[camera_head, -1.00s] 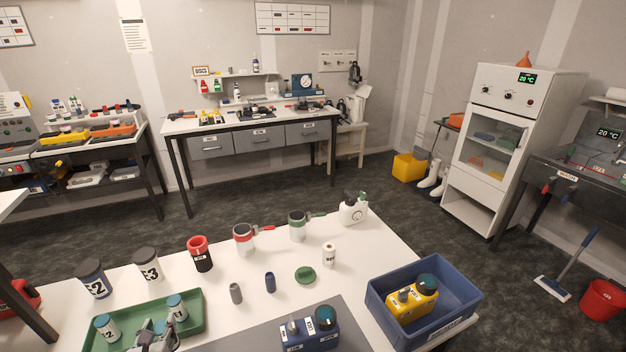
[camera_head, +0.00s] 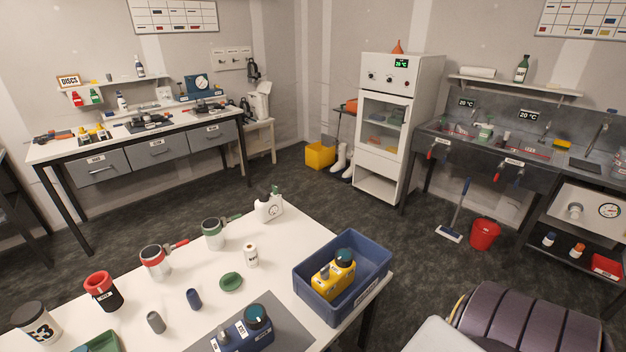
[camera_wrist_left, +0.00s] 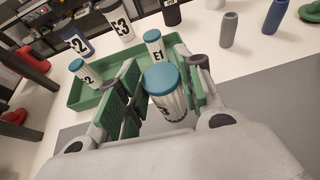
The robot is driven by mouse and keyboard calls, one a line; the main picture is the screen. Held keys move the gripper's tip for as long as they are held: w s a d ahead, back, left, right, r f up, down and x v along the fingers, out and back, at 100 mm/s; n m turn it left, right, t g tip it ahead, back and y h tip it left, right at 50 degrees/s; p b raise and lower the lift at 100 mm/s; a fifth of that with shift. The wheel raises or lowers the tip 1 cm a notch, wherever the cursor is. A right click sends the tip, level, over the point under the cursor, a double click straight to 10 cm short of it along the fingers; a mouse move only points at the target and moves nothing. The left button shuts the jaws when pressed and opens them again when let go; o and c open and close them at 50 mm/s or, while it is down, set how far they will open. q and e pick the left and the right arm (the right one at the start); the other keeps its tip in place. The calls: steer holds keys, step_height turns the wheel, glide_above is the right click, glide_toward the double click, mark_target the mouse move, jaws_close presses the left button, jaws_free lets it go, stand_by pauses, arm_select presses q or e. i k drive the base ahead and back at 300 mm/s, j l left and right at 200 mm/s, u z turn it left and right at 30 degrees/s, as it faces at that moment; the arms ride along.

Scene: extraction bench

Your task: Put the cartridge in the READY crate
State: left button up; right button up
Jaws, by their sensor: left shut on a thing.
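In the left wrist view my left gripper (camera_wrist_left: 164,72) is shut around a white ribbed cartridge (camera_wrist_left: 170,108) with a teal cap; its label is only partly seen. The gripper is just in front of the green tray (camera_wrist_left: 92,100), where two similar teal-capped cartridges stand, one (camera_wrist_left: 154,47) marked E1 and the other (camera_wrist_left: 83,74) marked 2. In the head view the blue crate (camera_head: 318,300) stands at the table's right end and holds a yellow device (camera_head: 334,278); its label is too small to read. Neither gripper shows in the head view.
A dark blue device (camera_head: 243,332) sits on the grey mat (camera_head: 285,326) left of the crate. A green disc (camera_head: 231,282), a small white bottle (camera_head: 251,255), a blue cylinder (camera_head: 194,299), a grey cylinder (camera_head: 156,322) and handled cups stand on the white table.

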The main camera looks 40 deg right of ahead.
mark_target(359, 265)
steer(key=k+l, duration=0.4)
steer(key=l, duration=0.15)
steer(key=k+l+z, duration=0.15)
steer(key=l, duration=0.15)
steer(key=l+z, duration=0.15)
steer(key=l, duration=1.5)
steer(key=k+l, duration=0.1)
steer(key=l, duration=0.35)
steer(key=l+z, duration=0.1)
steer(key=l, duration=0.35)
steer(key=k, duration=0.05)
